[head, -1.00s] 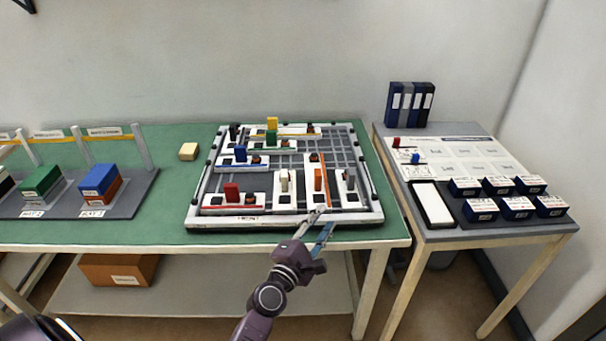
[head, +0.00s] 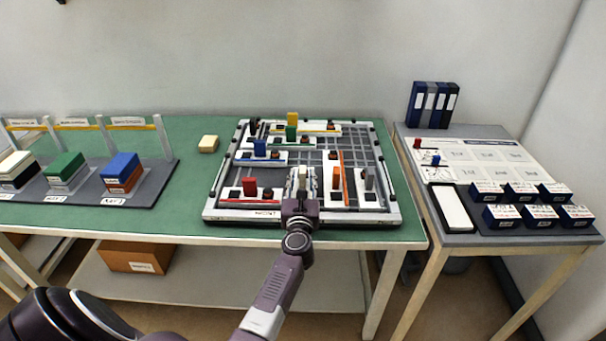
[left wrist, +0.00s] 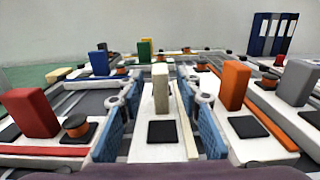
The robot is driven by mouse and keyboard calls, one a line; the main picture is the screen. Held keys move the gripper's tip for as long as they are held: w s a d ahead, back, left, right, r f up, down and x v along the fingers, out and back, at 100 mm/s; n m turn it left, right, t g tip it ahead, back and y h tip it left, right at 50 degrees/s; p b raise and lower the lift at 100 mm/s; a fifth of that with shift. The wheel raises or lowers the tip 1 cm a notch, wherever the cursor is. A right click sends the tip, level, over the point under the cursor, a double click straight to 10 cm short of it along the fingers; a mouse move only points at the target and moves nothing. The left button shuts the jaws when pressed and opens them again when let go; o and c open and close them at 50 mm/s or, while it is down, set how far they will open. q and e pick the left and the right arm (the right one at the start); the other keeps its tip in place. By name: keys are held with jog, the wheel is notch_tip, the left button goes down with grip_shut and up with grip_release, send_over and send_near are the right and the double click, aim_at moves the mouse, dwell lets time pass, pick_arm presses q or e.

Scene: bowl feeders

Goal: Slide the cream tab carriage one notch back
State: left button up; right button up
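The cream tab (head: 302,173) stands upright on its white carriage in the front middle of the framed board (head: 394,216). In the left wrist view the cream tab (left wrist: 160,88) is in the centre, on a white carriage (left wrist: 157,152) with a black square in front of the tab. My left gripper (head: 301,185) is over the board's front edge. In the left wrist view its blue-padded fingers (left wrist: 161,100) are spread, one on each side of the cream tab, with visible gaps. The carriage's near end is partly hidden by my gripper. My right gripper is not in view.
The red tab (left wrist: 29,112) carriage lies to the left, the orange tab (left wrist: 233,86) carriage close on the right, and a grey tab (left wrist: 297,82) beyond that. Blue (head: 260,149), green (head: 291,133) and yellow (head: 292,119) tabs stand farther back. Open grid shows behind the cream tab.

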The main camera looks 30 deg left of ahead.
pick_arm(q)
jog(key=shift+x, duration=1.1)
grip_shut()
